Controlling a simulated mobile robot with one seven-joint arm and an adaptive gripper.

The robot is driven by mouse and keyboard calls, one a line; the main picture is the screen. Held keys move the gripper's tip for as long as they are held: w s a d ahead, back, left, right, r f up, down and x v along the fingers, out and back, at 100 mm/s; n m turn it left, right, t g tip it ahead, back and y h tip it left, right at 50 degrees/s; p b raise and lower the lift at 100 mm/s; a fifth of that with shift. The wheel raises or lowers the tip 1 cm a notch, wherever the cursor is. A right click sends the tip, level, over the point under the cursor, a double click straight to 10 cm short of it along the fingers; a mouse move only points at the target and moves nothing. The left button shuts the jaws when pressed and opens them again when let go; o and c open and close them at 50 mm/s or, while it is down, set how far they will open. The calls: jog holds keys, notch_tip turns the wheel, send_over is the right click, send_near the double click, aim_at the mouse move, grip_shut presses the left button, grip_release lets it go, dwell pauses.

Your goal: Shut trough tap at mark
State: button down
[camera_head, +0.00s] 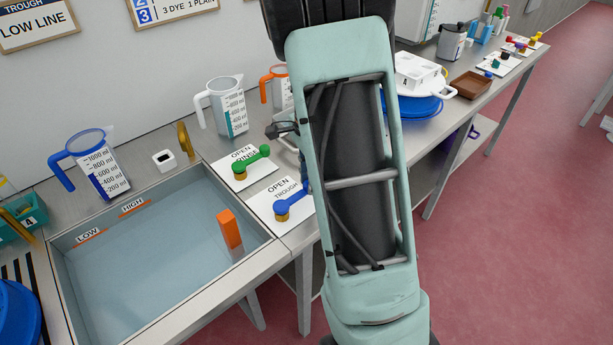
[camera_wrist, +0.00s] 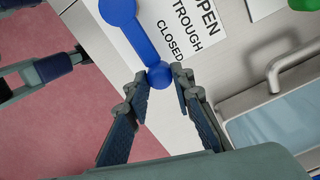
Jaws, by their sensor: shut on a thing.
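The blue trough tap (camera_head: 290,205) sits on a brass base on a white card (camera_head: 268,206) reading OPEN TROUGH, right of the trough (camera_head: 262,240). In the wrist view its blue lever (camera_wrist: 142,42) runs to a round knob beside the word CLOSED on the card (camera_wrist: 188,38). My gripper (camera_wrist: 160,80) is shut on the knob, one finger on each side. In the head view my arm hides the gripper and the lever's far end.
The green rinse tap (camera_head: 250,160) stands on its own card just behind the trough tap. Measuring jugs (camera_head: 225,105) stand along the wall. A blue-handled jug (camera_head: 95,165) is behind the trough.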

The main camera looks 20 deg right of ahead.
dwell(0.4)
jog(key=c, duration=1.7)
grip_release()
jog(key=shift+o, duration=0.2)
notch_tip(320, 180, up, 12)
jog(key=shift+r, duration=0.1)
